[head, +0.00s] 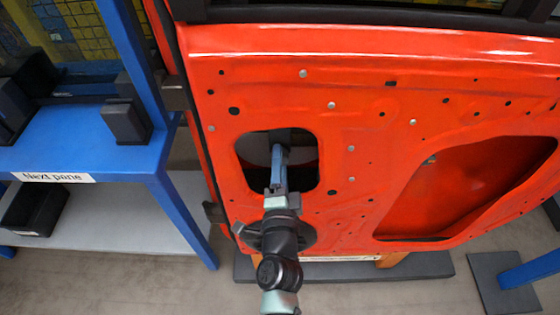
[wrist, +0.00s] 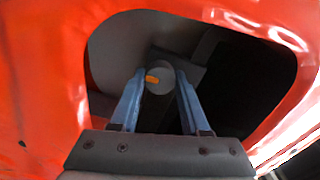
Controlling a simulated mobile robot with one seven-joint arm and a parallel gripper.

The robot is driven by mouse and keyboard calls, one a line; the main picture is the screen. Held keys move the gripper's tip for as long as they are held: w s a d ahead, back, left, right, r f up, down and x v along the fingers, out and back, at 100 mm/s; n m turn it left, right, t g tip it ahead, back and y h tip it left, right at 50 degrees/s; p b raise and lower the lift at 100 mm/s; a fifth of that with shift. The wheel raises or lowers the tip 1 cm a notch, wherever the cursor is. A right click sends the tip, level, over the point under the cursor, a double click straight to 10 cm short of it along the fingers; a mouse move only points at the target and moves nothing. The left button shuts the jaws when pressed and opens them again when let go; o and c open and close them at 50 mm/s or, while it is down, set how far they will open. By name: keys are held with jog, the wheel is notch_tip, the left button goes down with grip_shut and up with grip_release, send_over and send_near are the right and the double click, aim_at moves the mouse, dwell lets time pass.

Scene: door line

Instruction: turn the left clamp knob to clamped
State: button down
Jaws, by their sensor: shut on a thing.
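The orange-red door panel (head: 380,65) fills the middle and right of the head view. My gripper (head: 279,150) reaches through its smaller left opening. In the wrist view, my gripper (wrist: 160,84) has its two blue fingers on either side of a round grey knob (wrist: 166,76) and is shut on it. The knob has a short orange mark on its face, left of centre and lying roughly level. The knob sits in front of a dark block inside the opening. In the head view the knob cannot be told apart behind my fingers.
A larger opening (head: 465,190) is at the right of the panel. A blue stand (head: 70,140) labelled "Next pane" with dark blocks stands at the left. Dark floor pads lie below the door.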

jog(key=shift+c, duration=1.9)
grip_release()
jog(key=s+b, duration=0.1)
jog(key=s, duration=1.2)
